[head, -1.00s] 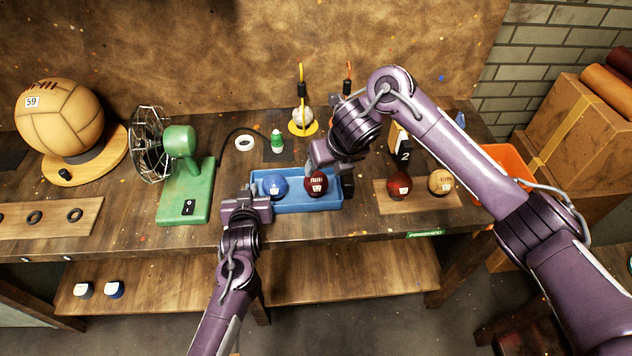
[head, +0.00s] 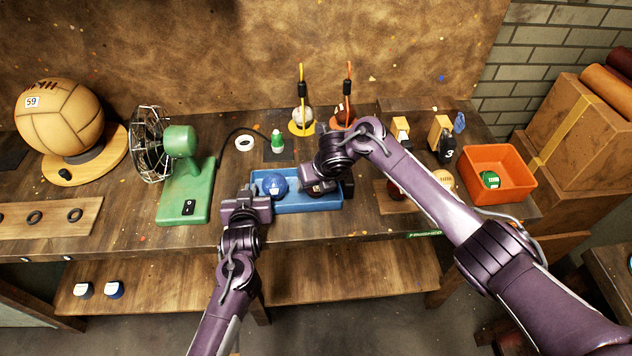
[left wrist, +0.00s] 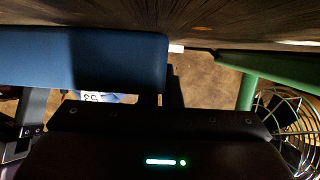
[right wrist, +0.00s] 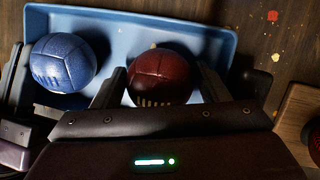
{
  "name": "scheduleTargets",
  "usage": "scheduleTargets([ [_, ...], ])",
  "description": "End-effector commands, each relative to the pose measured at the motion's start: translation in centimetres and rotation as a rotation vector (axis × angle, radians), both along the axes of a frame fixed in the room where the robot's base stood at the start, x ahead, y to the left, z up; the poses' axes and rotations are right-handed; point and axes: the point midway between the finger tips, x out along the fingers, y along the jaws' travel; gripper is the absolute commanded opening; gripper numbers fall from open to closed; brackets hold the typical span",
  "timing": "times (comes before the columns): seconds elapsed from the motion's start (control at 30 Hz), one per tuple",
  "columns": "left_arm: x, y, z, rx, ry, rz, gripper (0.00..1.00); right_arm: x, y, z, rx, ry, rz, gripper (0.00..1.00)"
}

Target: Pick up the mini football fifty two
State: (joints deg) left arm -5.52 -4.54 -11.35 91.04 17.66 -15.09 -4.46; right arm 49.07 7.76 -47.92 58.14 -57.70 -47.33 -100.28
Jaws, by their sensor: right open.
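A dark red ball (right wrist: 158,75) and a blue ball (right wrist: 63,68) lie in the blue tray (right wrist: 190,28). No number is readable on either ball in the right wrist view. My right gripper (right wrist: 160,88) is open, with its fingers on either side of the dark red ball. In the head view the right gripper (head: 320,188) mostly hides that ball, while the blue ball (head: 274,186) shows. My left gripper (head: 247,195) is at the tray's left end. In the left wrist view the tray wall (left wrist: 110,55) is close; whether the fingers are shut is unclear.
A green fan (head: 182,175) stands left of the tray. An orange bin (head: 500,165) with a green ball (head: 490,179) is at the right. A light ball (head: 444,178) lies partly behind my right arm. A large tan ball (head: 60,115) stands far left.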

Motion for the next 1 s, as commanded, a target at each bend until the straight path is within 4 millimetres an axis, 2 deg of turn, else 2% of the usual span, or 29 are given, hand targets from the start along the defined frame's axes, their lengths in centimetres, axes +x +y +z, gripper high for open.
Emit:
scheduleTargets([
  [0.17, 0.0, 0.0, 0.0, 0.000, 0.001, 0.000, 0.00, 0.0, 0.0, 0.0, 0.000, 0.000, 0.000, 0.68],
  [0.43, 0.0, 0.0, 0.0, 0.000, 0.001, 0.000, 0.00, 0.0, 0.0, 0.0, 0.000, 0.000, 0.000, 0.33],
  [0.73, 0.0, 0.0, 0.0, 0.000, 0.001, 0.000, 0.00, 0.1, 0.0, 0.8, 0.003, -0.003, 0.000, 0.33],
  [0.87, 0.0, 0.0, 0.0, 0.000, 0.001, 0.000, 0.00, 0.2, 0.0, 2.9, 0.003, -0.006, 0.001, 0.33],
  [1.0, 0.0, 0.0, 0.0, 0.000, 0.001, 0.000, 0.00, 0.2, 0.0, 5.8, 0.001, -0.006, 0.001, 0.33],
])
